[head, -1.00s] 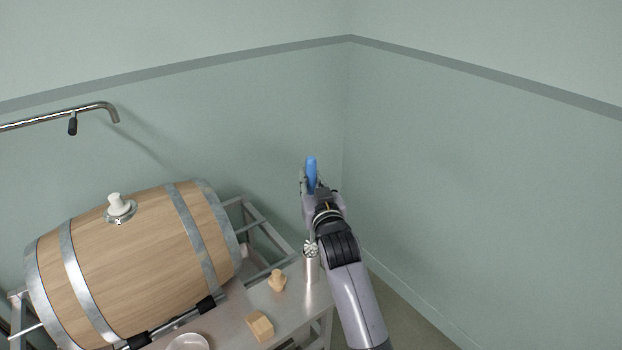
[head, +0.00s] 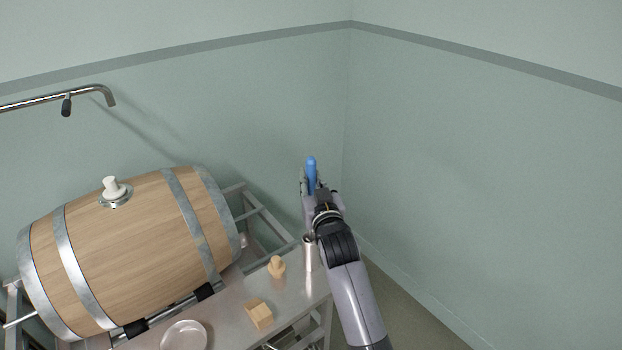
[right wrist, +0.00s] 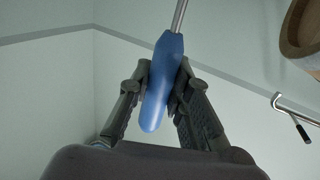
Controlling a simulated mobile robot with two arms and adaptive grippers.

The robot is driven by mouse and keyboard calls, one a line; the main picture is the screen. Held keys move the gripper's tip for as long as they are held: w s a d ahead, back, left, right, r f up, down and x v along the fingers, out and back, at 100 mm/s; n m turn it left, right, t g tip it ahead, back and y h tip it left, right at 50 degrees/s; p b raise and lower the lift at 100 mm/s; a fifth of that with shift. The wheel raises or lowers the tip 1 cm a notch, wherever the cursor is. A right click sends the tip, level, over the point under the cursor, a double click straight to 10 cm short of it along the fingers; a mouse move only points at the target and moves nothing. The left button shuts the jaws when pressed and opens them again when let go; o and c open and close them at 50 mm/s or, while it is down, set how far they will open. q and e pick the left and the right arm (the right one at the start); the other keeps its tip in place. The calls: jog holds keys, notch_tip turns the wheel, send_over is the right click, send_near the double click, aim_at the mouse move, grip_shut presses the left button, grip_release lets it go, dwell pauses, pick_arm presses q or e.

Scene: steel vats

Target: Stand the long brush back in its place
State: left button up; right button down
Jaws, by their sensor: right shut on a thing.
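The long brush shows as a blue handle (head: 311,172) standing upright in my right gripper (head: 317,186). In the right wrist view, the fingers (right wrist: 157,92) are shut on the blue handle (right wrist: 161,85), and a thin metal rod (right wrist: 180,15) runs out of the frame. A slim steel cylinder (head: 309,257), looking like the brush's holder, stands at the bench's far right end, lower in the picture than my gripper. The bristle end is not visible; I cannot tell whether it is inside the cylinder or hidden by my arm. My left gripper is out of view.
A wooden barrel (head: 130,255) lies on a metal rack at the left. The steel bench (head: 235,297) carries a wooden bung (head: 277,267), a wooden block (head: 259,313) and a round dish (head: 184,338). A pipe with a tap (head: 68,101) juts from the left. Walls meet behind my gripper.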

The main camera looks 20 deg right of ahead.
jog(key=shift+f, duration=0.5)
jog(key=c, duration=1.4)
grip_release()
jog(key=s, duration=1.2)
jog(key=shift+a, duration=0.4)
